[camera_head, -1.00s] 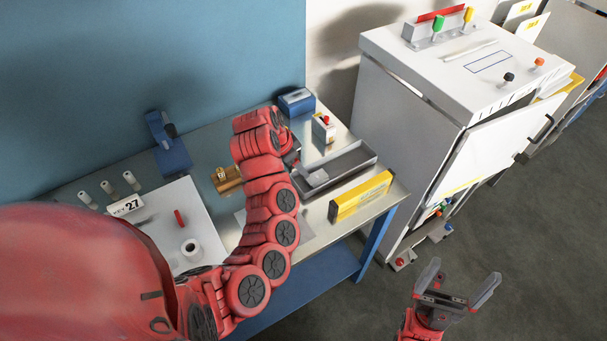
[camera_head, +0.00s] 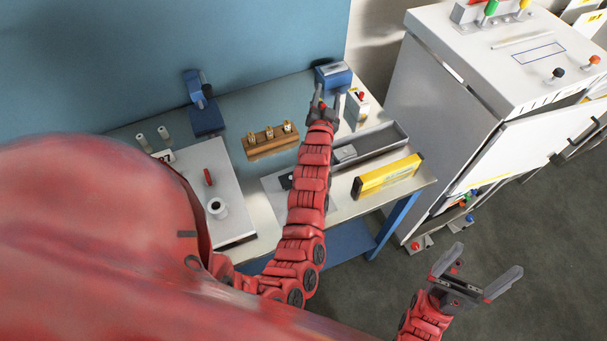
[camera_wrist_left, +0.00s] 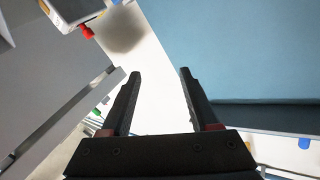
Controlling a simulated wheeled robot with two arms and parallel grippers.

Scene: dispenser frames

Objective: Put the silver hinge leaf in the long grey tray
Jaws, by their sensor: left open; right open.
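The long grey tray (camera_head: 378,144) lies on the bench's right part. A small flat silver piece (camera_head: 345,153), which looks like the hinge leaf, lies in the tray's left end, partly beside my arm. My left gripper (camera_head: 327,92) is open in front of the blue box at the back of the bench, beyond the tray. In the left wrist view its two dark fingers (camera_wrist_left: 157,72) are apart with nothing between them. My right gripper (camera_head: 483,262) is open and empty over the floor, right of the bench.
A wooden block with brass pieces (camera_head: 270,140) is to the left. A white cabinet (camera_head: 440,100) stands at right.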

